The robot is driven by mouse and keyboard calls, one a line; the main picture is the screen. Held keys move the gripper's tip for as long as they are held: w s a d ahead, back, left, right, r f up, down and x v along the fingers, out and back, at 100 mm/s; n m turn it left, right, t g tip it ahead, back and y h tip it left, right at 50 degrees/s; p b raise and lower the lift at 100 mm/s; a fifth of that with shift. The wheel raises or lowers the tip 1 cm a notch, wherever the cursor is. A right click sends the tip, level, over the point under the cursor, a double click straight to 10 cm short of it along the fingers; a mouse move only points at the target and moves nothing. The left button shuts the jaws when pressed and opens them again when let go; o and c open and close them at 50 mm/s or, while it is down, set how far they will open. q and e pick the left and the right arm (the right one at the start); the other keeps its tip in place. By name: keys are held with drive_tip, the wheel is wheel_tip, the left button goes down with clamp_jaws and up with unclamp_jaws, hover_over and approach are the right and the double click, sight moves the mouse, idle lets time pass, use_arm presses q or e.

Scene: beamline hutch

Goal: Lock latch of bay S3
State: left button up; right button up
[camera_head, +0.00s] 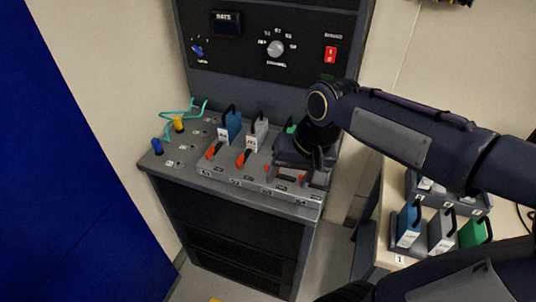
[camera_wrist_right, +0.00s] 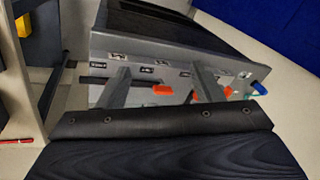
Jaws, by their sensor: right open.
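The console (camera_head: 260,200) has a row of bays along its sloping top, with small labels on the front edge that are hard to read. A blue module (camera_head: 231,127) and a grey module (camera_head: 257,134) stand in the left bays, each with a raised orange latch lever in front. A green module (camera_head: 290,128) is mostly hidden behind my right gripper (camera_head: 300,174). That gripper is open over the right-hand bays. In the wrist view, an orange latch part (camera_wrist_right: 162,90) shows between its open fingers (camera_wrist_right: 160,88). I cannot tell whether they touch it. My left gripper is out of view.
A blue plug (camera_head: 158,146) and a yellow plug (camera_head: 179,124) with green cable sit at the console's left. A panel with a knob (camera_head: 275,48) and red switch (camera_head: 330,54) rises behind. At right, a rack (camera_head: 455,203) holds more blue, grey and green modules.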

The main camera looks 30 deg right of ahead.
sight(280, 174)
drive_tip(key=w+d+m+g, duration=0.1)
drive_tip(key=w, duration=0.3)
drive_tip(key=w+d+m+h, duration=0.1)
drive_tip(key=w+m, duration=0.1)
drive_tip(key=w, duration=0.2)
drive_tip(key=w+f+m+g+h, duration=0.1)
drive_tip(key=w, duration=0.3)
drive_tip(key=shift+d+f+g, duration=0.1)
drive_tip(key=shift+d+g, duration=0.2)
drive_tip(key=shift+d, duration=0.1)
drive_tip(key=shift+w+f+m, duration=0.15)
drive_tip(key=shift+f+m, duration=0.15)
drive_tip(key=shift+f, duration=0.05)
wheel_tip(280, 174, down, 7)
drive_tip(key=shift+f+p, duration=0.1)
drive_tip(key=shift+p, duration=0.2)
drive_tip(key=c, duration=1)
